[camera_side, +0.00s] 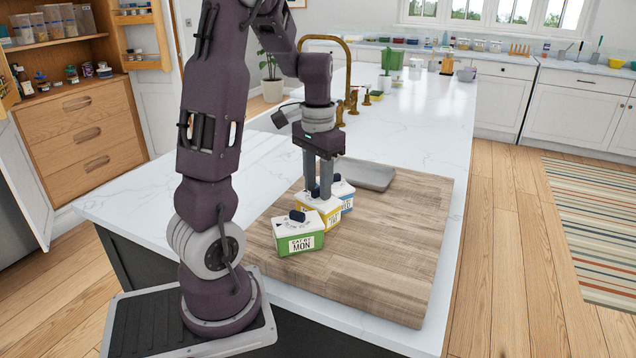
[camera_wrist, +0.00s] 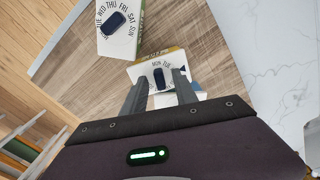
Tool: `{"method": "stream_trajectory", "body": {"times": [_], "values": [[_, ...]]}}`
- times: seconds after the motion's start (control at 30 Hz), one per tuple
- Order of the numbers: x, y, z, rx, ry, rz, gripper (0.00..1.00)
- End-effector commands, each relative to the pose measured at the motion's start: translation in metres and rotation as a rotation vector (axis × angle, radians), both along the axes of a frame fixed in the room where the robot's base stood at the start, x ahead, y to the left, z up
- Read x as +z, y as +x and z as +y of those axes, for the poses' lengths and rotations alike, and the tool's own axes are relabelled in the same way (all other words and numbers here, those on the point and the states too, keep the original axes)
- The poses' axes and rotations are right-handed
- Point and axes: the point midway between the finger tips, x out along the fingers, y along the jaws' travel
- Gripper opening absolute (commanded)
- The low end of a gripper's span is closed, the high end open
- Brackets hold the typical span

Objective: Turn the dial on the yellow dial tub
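The yellow dial tub (camera_side: 331,217) stands on the wooden board in the side view, between two other tubs. In the wrist view its white lid (camera_wrist: 148,69) shows printed day letters, partly hidden by my fingers, and a dark blue dial (camera_wrist: 159,77). My gripper (camera_side: 318,191) points down over the yellow tub. In the wrist view my gripper (camera_wrist: 160,74) is open, with one finger on each side of the dial. The right finger looks close to the dial; I cannot tell whether it touches.
A green tub (camera_side: 299,238) marked MON stands in front, and its dial lid shows in the wrist view (camera_wrist: 118,30). A blue-labelled tub (camera_side: 346,197) stands close behind the yellow one. A grey tray (camera_side: 370,176) lies behind. The wooden board (camera_side: 395,245) is clear at right.

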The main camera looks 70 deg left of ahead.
Motion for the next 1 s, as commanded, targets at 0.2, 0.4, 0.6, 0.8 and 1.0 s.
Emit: {"method": "stream_trajectory", "body": {"times": [0.2,0.4,0.6,0.8,1.0], "values": [[-0.0002,0.0002,-0.0002,0.000,0.000,-0.001,0.31],[0.0000,0.0003,-0.0001,0.000,0.000,-0.001,0.00],[0.0002,0.0003,-0.0001,0.002,0.000,-0.001,0.00],[0.0003,0.0004,-0.0001,0.030,0.001,-0.002,0.00],[0.0003,0.0004,-0.0001,0.054,0.001,-0.002,0.00]]}}
